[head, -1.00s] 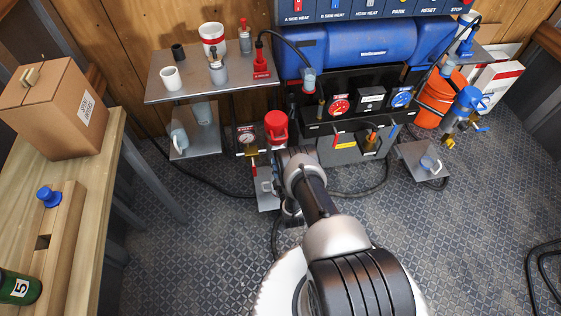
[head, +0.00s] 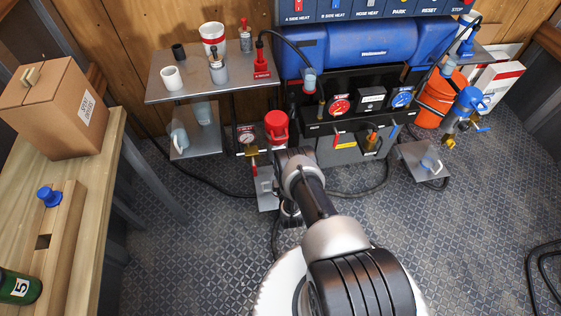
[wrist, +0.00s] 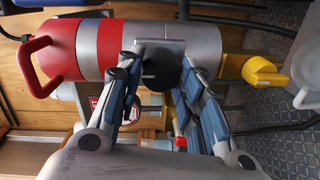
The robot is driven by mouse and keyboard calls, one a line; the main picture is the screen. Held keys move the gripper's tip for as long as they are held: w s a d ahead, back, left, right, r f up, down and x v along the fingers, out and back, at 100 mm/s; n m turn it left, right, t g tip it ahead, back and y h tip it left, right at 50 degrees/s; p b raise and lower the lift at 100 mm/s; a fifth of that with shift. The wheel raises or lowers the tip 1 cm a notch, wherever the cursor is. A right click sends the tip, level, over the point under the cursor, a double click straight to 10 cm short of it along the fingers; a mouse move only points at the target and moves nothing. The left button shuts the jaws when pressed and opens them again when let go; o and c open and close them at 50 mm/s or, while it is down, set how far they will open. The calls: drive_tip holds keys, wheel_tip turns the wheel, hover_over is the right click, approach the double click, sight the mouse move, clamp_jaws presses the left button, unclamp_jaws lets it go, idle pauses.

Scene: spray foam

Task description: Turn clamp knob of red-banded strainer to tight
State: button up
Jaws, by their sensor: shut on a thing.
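The red-banded strainer (wrist: 115,48) lies across the top of the wrist view, with a grey metal body, a red end and a red loop handle (wrist: 42,67). In the head view its red top (head: 276,124) shows just beyond my wrist. The dark round clamp knob (wrist: 160,72) sits on a metal block on the strainer's side. My gripper (wrist: 156,80) is shut on the clamp knob, with one finger on each side. The fingers hide part of the knob, and I cannot read its turn position. In the head view my arm hides the gripper.
A yellow valve handle (wrist: 262,72) is close to the strainer's other end. A pressure gauge (head: 247,138) stands left of the strainer. The black machine (head: 345,100) is behind it, and a blue-topped strainer (head: 466,105) stands to the right. Hoses (head: 205,183) lie on the floor.

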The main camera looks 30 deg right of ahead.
drive_tip(key=shift+w, duration=0.1)
drive_tip(key=o, duration=1.1)
drive_tip(key=shift+c, duration=0.2)
drive_tip(key=v, duration=1.2)
